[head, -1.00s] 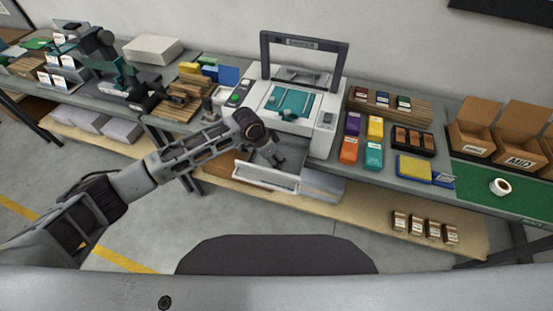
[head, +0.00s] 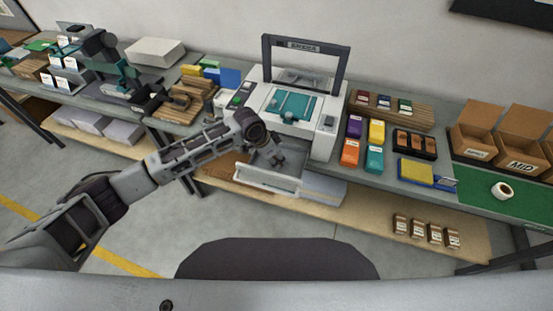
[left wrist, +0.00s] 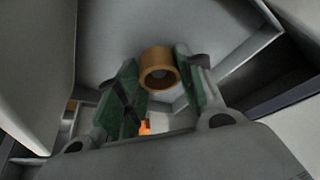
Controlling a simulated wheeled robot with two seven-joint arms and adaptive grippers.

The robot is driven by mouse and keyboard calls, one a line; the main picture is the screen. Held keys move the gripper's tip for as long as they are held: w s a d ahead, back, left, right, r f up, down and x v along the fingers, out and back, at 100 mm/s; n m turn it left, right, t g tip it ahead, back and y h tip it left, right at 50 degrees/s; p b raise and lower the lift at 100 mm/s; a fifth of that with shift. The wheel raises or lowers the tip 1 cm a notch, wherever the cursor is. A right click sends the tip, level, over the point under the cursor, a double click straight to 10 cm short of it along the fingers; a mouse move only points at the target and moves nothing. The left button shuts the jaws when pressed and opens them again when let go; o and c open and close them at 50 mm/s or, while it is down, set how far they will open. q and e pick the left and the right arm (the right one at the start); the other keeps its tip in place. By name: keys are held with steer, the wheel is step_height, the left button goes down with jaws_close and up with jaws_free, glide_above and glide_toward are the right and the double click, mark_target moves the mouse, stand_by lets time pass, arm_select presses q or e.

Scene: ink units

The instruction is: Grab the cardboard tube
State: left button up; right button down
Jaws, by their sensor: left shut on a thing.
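The cardboard tube (left wrist: 158,72) is a short brown ring, seen end-on between the green finger pads in the left wrist view. My left gripper (left wrist: 160,88) is shut on it, with a pad on either side. In the head view my left gripper (head: 278,160) reaches into the open drawer (head: 264,187) at the front of the white printing machine (head: 328,135). The tube cannot be made out there. My right gripper is not in view.
The drawer walls stand close around the gripper. A small orange part (left wrist: 145,128) shows below the tube in the left wrist view. Coloured boxes (head: 375,158), open cartons (head: 478,140) and a white roll (head: 502,190) stand to the right on the bench.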

arm_select(q)
step_height(320, 180, up, 9)
steer(key=b, duration=0.1)
stand_by(0.4)
